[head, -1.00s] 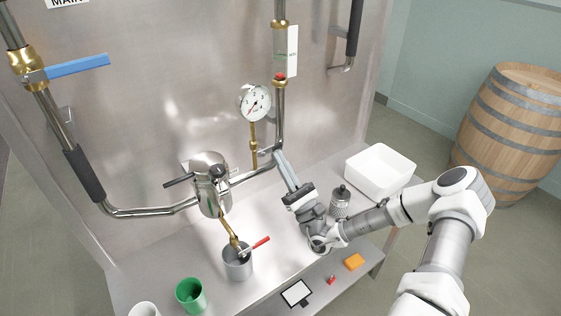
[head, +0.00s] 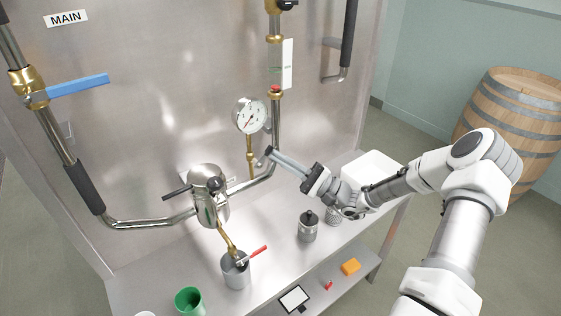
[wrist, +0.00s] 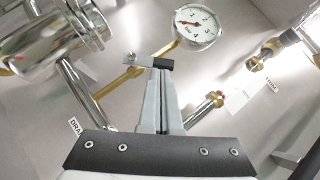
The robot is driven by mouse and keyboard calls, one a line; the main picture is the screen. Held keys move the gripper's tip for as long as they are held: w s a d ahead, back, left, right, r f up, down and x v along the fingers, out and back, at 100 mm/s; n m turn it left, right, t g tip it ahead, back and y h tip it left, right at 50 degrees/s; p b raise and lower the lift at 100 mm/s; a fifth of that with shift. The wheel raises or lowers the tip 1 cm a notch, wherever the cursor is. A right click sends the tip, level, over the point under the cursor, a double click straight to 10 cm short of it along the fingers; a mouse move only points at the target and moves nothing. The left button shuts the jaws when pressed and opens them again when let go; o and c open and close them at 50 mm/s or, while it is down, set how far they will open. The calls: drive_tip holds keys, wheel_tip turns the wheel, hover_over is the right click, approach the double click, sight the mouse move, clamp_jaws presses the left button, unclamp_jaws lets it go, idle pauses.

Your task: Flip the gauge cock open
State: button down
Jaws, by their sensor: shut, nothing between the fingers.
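The pressure gauge (head: 250,116) stands on a brass stem (head: 251,155) in front of the steel panel. Its dial (wrist: 197,27) also shows in the wrist view, with the brass stem (wrist: 115,82) running down to the left. The gauge cock's small lever (wrist: 145,61) is silver with a black end and lies at an angle across the stem. My gripper (head: 268,151) is shut and empty, just right of the stem. In the wrist view its fingertips (wrist: 158,73) are at the lever's black end. I cannot tell whether they touch it.
A steel pipe (head: 150,221) runs behind and below the cock. A steel vessel (head: 208,190) stands to the left. A blue-handled valve (head: 78,85) is far left.

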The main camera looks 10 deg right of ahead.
drive_tip(key=r+n+g, duration=0.1)
drive_tip(key=n, duration=0.1)
drive_tip(key=n+g+h, duration=0.1)
drive_tip(key=n+g, duration=0.1)
drive_tip(key=a+r+n+g+h, duration=0.1)
drive_tip(key=n, duration=0.1)
drive_tip(key=shift+s+r+g, duration=0.2)
drive_tip(key=shift+r+g, duration=0.1)
drive_tip(key=shift+d+f, duration=0.1)
drive_tip(key=w+d+b+v, duration=0.1)
drive_tip(key=w+b+v, duration=0.1)
drive_tip(key=v, duration=1)
drive_tip(key=shift+d+f+b, duration=0.35)
drive_tip(key=shift+f+b, duration=0.05)
drive_tip(key=shift+b, duration=0.2)
drive_tip(key=shift+w+a, duration=0.1)
drive_tip(key=shift+a, duration=0.05)
